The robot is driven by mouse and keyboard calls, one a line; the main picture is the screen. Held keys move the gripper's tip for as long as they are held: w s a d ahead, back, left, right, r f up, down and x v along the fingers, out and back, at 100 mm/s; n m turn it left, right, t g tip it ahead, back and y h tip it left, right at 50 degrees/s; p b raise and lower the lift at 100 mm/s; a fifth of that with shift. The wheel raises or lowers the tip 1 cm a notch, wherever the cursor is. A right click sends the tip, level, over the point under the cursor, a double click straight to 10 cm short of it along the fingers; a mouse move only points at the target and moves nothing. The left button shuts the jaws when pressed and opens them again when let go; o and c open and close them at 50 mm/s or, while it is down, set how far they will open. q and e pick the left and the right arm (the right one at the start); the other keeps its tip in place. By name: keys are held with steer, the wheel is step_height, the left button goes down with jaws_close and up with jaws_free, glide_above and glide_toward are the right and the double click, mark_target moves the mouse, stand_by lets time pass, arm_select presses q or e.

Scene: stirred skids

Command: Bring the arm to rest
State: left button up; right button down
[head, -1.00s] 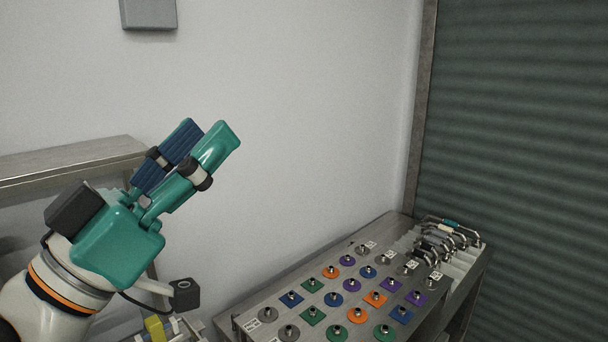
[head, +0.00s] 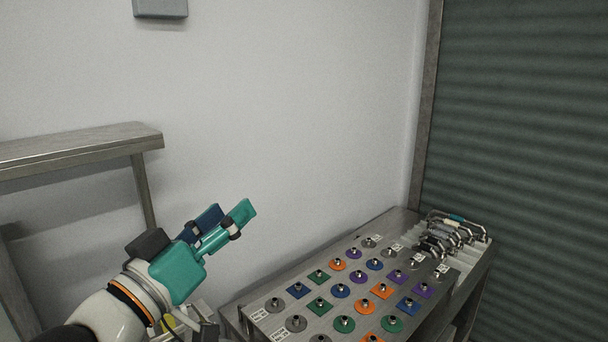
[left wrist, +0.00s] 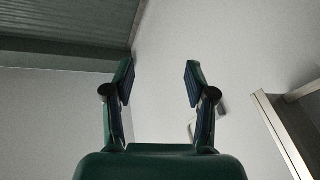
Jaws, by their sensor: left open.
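My left gripper (head: 226,222), teal with dark blue finger pads, is in the lower left of the head view. It points up and to the right, in the air to the left of the metal bench. In the left wrist view (left wrist: 158,85) its two fingers stand wide apart with only bare wall between them. It is open and empty. My right gripper is not in view.
A metal bench (head: 345,248) on the right carries rows of coloured round and square pieces. Several metal-handled items (head: 455,232) stand in a rack at its far end. A metal shelf (head: 80,148) is at the left. A corrugated shutter (head: 525,150) is at the right.

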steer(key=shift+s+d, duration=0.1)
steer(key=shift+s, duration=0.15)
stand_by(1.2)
